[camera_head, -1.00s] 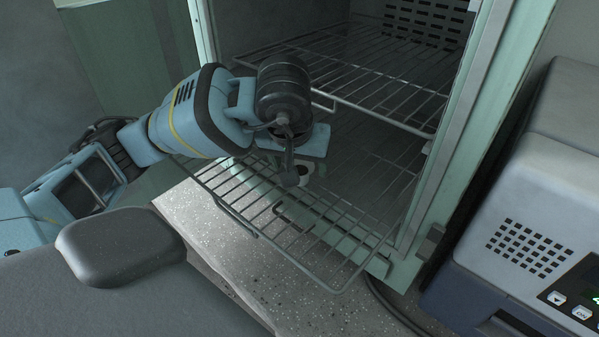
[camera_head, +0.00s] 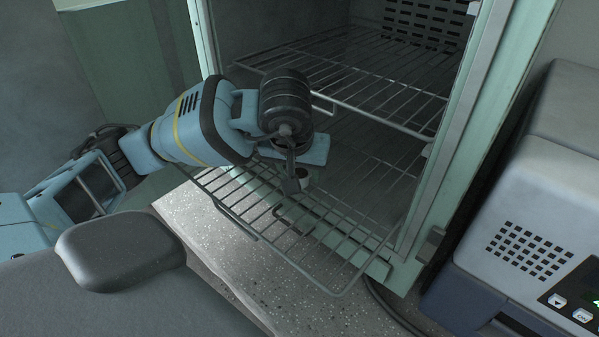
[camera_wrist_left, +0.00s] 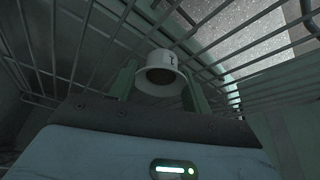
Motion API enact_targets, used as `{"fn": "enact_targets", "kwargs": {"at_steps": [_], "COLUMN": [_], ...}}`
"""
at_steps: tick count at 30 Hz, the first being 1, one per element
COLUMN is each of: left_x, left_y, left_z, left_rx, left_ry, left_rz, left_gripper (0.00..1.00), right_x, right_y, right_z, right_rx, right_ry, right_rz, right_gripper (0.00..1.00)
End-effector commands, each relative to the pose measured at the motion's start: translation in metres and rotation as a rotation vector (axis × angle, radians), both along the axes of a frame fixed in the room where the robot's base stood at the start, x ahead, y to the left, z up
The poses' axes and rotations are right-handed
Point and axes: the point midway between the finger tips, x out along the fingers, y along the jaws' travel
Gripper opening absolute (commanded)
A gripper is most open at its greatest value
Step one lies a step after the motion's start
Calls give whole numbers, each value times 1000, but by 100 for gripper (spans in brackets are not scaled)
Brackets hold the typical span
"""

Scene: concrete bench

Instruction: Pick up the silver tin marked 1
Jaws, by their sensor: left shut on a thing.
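The silver tin (camera_wrist_left: 160,75) shows in the left wrist view as a pale, short cylinder with a dark round end and a small dark mark on its side. I cannot tell whether the tin touches the rack. My right gripper is not in view.
The lower wire rack (camera_head: 322,262) sticks out of the open green cabinet (camera_head: 446,170). An upper wire rack (camera_head: 385,88) lies above and behind the gripper. A grey-white machine (camera_head: 535,185) stands at right. Speckled bench top (camera_head: 205,222) is bare at the front.

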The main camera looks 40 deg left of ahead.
Motion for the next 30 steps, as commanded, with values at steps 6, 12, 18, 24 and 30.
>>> {"fn": "enact_targets", "kwargs": {"at_steps": [6, 12, 18, 24, 30], "left_x": [0, 0, -32, -85, -133], "left_y": [0, 0, -9, -24, -38], "left_z": [11, 38, 43, 48, 52], "left_rx": [0, 0, 2, 2, 0], "left_ry": [-3, -9, -5, -6, -6], "left_rz": [1, 1, -3, -7, -4], "left_gripper": [26, 26, 26, 26, 26], "right_x": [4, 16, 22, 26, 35], "right_y": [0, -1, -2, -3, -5], "right_z": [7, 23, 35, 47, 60], "right_rx": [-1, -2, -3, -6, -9], "right_ry": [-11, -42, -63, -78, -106], "right_rz": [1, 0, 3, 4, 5], "right_gripper": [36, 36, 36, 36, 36]}}
